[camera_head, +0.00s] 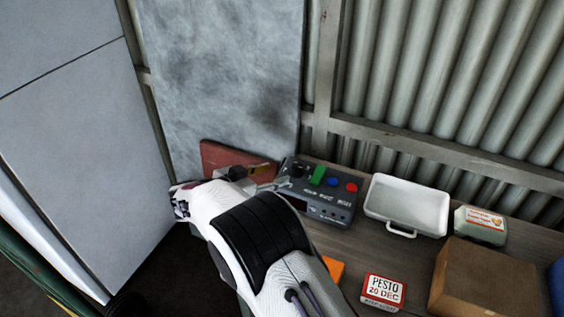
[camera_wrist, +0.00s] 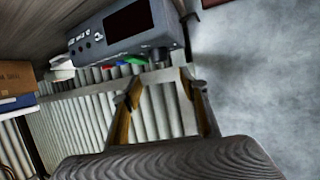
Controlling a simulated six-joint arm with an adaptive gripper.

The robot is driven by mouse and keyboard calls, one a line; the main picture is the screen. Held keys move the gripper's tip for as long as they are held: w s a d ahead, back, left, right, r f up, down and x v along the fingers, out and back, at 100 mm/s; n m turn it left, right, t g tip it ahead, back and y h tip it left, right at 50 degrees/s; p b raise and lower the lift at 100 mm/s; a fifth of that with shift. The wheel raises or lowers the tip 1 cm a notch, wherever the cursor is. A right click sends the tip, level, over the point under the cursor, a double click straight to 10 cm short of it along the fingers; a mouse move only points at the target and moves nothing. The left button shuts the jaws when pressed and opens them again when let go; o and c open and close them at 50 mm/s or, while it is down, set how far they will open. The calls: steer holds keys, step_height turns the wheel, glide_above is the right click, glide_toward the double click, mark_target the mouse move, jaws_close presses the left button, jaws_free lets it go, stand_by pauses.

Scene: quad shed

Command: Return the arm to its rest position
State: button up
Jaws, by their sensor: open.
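My arm, white and black, reaches up from the bottom of the head view over the left part of the wooden bench (camera_head: 340,246). My gripper (camera_head: 262,178) is just left of the grey control box (camera_head: 322,200), partly hidden behind my own wrist. In the wrist view my gripper (camera_wrist: 158,78) has its two fingers apart with nothing between them. The control box (camera_wrist: 125,32) shows beyond the fingertips, with a dark display and knobs. I cannot tell whether a fingertip touches it.
A red-brown block (camera_head: 228,156) stands behind my gripper. A white tray (camera_head: 408,205), a labelled carton (camera_head: 480,224), a PESTO box (camera_head: 383,290), a cardboard box (camera_head: 485,280) and an orange item (camera_head: 333,267) are on the bench to the right. Corrugated wall (camera_head: 440,70) rises behind.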

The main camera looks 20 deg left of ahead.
steer(key=s+a+f+n+y, duration=0.1)
steer(key=a+f+y, duration=0.15)
steer(key=a, duration=0.25)
steer(key=a+f+n+y, duration=0.1)
steer(key=a+f+y, duration=0.1)
steer(key=a+y, duration=0.15)
steer(key=s+a+r+n+g+y, duration=0.3)
steer(key=s+a+n+g+y, duration=0.1)
steer(key=s+g, duration=0.1)
steer(key=s+d+r+h, duration=0.2)
steer(key=s+d+r, duration=0.4)
steer(key=d, duration=1.4)
steer(key=s+d+r+m+g+h, duration=0.1)
steer(key=s+d+r, duration=0.5)
steer(key=d, duration=1.4)
steer(key=s+d+r+m+g+h, duration=0.1)
steer(key=s+d+r, duration=0.6)
steer(key=d, duration=1.4)
steer(key=s+h, duration=0.1)
steer(key=s, duration=0.4)
steer(key=shift+s+h, duration=0.3)
steer(key=shift+h, duration=0.1)
